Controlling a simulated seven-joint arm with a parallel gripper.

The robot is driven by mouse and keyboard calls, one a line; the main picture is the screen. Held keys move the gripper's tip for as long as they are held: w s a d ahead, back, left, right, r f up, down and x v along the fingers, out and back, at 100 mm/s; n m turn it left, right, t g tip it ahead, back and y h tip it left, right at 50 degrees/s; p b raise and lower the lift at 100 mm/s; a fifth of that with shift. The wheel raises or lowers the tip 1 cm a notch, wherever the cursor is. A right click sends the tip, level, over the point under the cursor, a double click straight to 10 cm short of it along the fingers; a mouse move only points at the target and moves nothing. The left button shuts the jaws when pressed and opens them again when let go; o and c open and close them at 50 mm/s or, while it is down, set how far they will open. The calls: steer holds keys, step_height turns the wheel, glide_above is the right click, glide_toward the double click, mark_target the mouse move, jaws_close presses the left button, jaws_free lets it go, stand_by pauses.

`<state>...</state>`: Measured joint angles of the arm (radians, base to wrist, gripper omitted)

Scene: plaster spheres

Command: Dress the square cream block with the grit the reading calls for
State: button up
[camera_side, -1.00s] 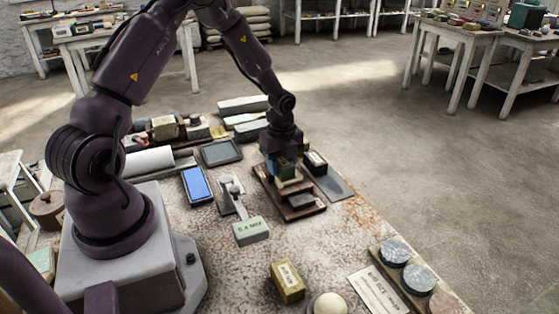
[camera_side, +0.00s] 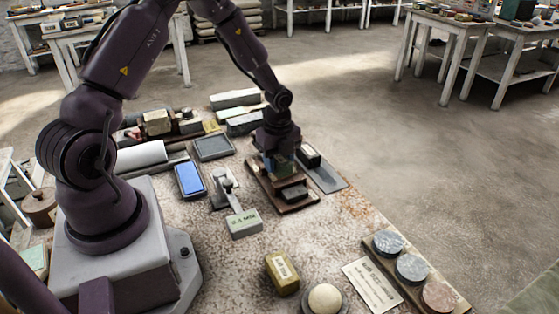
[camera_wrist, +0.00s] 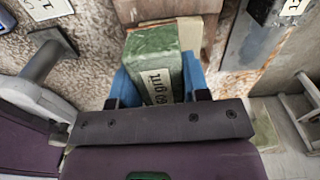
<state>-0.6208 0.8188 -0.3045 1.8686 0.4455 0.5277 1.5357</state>
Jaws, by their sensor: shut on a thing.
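My gripper (camera_side: 279,160) is shut on a green grit block (camera_wrist: 153,52), with a blue finger on each side of it. Its white label appears to read 60 grit, seen upside down in the wrist view. The square cream block (camera_side: 270,174) sits on a brown wooden board (camera_side: 300,208), under my gripper; its edge shows beside the green block in the wrist view (camera_wrist: 190,32). The green block is over or on the cream block; I cannot tell whether they touch. A gauge (camera_side: 226,187) stands left of the board, its display (camera_side: 243,223) ending in "4 MM", first digit blurred.
A dark block (camera_side: 292,193) lies on the board's front part. A yellow labelled block (camera_side: 282,273), a pale sphere (camera_side: 325,298), a printed card (camera_side: 371,285) and several round discs (camera_side: 411,268) are in front. A blue pad (camera_side: 190,179) lies left. Bare table surrounds the yellow block.

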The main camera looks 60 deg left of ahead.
steer(key=shift+a+r, duration=0.6)
steer(key=shift+a, duration=0.3)
steer(key=shift+r, duration=1.25)
steer(key=shift+r, duration=2.05)
steer(key=o, duration=0.5)
steer(key=shift+c, duration=0.2)
steer(key=c, duration=0.5)
